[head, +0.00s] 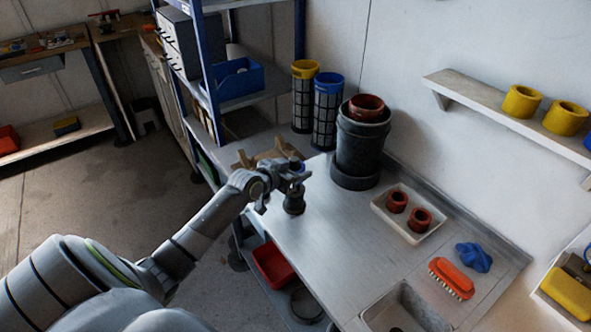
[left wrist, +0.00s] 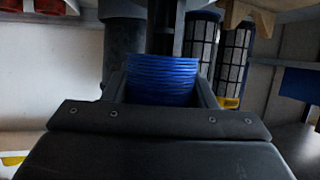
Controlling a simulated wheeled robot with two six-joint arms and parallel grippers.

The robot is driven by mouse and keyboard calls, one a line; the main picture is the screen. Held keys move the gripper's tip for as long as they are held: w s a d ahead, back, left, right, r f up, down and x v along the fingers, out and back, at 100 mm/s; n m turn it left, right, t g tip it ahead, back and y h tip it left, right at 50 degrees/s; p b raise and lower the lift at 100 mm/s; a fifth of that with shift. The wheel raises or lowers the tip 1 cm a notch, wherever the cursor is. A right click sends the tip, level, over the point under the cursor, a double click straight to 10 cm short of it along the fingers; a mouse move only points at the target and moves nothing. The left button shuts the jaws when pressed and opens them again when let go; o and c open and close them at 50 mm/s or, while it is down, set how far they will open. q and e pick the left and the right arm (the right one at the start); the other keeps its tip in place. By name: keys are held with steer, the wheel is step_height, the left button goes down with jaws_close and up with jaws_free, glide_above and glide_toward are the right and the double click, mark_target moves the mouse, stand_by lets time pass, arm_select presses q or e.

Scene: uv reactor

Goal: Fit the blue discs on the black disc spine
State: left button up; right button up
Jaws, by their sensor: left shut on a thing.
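My left gripper (head: 292,178) is over the left edge of the metal worktop. It is shut on a stack of thin blue discs (left wrist: 162,80), which sits between the fingers in the left wrist view. A little blue shows at the gripper in the head view. The black disc spine (head: 294,203) stands upright on the worktop just below the gripper. In the left wrist view, which looks upside down, a dark column (left wrist: 168,28) lines up with the discs. I cannot tell whether the discs are around it or only above it. My right gripper is not in view.
A large black cylinder (head: 361,148) with a red ring on top and two mesh filters, yellow-capped (head: 304,97) and blue-capped (head: 327,112), stand behind. A tan wooden piece (head: 262,157) is close behind the gripper. A white tray (head: 382,213) holds red rings. The worktop's middle is clear.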

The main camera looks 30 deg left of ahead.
arm_select(q)
steer(key=shift+f+b, duration=1.75)
steer(key=shift+f, duration=0.45)
steer(key=o, duration=1.1)
steer(key=shift+c, duration=0.2)
steer(key=shift+s, duration=0.1)
steer(key=p+v, duration=0.1)
steer(key=v, duration=1.6)
steer(key=shift+a, duration=0.15)
